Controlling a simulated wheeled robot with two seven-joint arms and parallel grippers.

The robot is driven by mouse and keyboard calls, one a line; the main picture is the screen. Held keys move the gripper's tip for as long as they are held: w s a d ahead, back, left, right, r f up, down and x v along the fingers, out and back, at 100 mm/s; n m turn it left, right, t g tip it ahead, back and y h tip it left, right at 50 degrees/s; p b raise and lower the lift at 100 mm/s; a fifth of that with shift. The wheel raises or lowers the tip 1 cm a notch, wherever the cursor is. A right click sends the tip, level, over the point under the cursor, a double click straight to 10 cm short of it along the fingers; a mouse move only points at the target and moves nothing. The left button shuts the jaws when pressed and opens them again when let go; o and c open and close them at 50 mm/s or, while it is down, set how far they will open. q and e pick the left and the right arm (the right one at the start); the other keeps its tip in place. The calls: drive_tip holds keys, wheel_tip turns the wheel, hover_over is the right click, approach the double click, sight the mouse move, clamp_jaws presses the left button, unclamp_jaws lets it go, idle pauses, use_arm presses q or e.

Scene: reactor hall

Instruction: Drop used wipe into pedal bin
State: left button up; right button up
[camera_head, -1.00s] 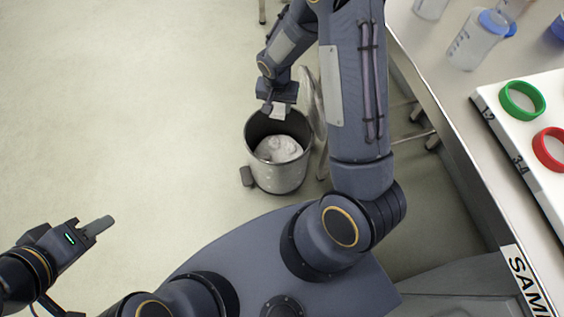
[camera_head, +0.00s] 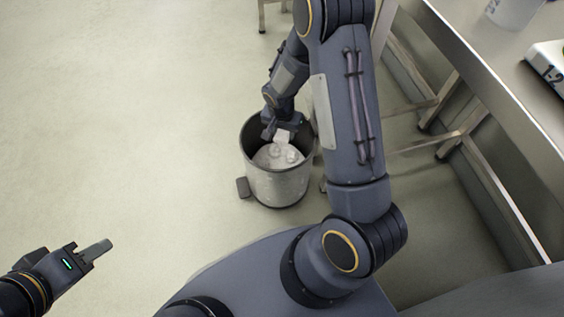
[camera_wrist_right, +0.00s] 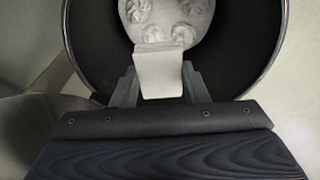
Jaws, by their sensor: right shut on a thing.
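The pedal bin (camera_head: 277,190) stands open on the floor in the head view, a dark-rimmed metal cylinder with a pedal (camera_head: 243,187) at its left. Whitish crumpled waste lies inside. My right gripper (camera_head: 279,134) points down into the bin's mouth, shut on the used wipe (camera_head: 284,137), a small white folded piece. In the right wrist view the wipe (camera_wrist_right: 160,70) sticks out between the fingers, over the waste (camera_wrist_right: 172,22) and inside the dark bin wall (camera_wrist_right: 95,50). My left gripper (camera_head: 97,250) is empty at lower left, far from the bin; its finger gap is not clear.
A steel bench (camera_head: 480,70) runs along the right, with legs and a crossbar (camera_head: 440,140) close to the bin. A container and a white rack edge (camera_head: 550,62) are on it. The floor left of the bin is clear.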

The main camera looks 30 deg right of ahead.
drive_tip(key=shift+f, duration=0.4)
drive_tip(key=o, duration=1)
drive_tip(key=shift+o, duration=0.2)
drive_tip(key=shift+r, duration=0.15)
drive_tip(key=r+p, duration=0.1)
drive_tip(key=r, duration=0.1)
drive_tip(key=r+p, duration=0.1)
drive_tip(key=r, duration=0.2)
drive_tip(key=r+p, duration=0.1)
drive_tip(key=r, duration=0.1)
drive_tip(key=shift+s+a+r, duration=0.3)
drive_tip(key=shift+s+a, duration=0.05)
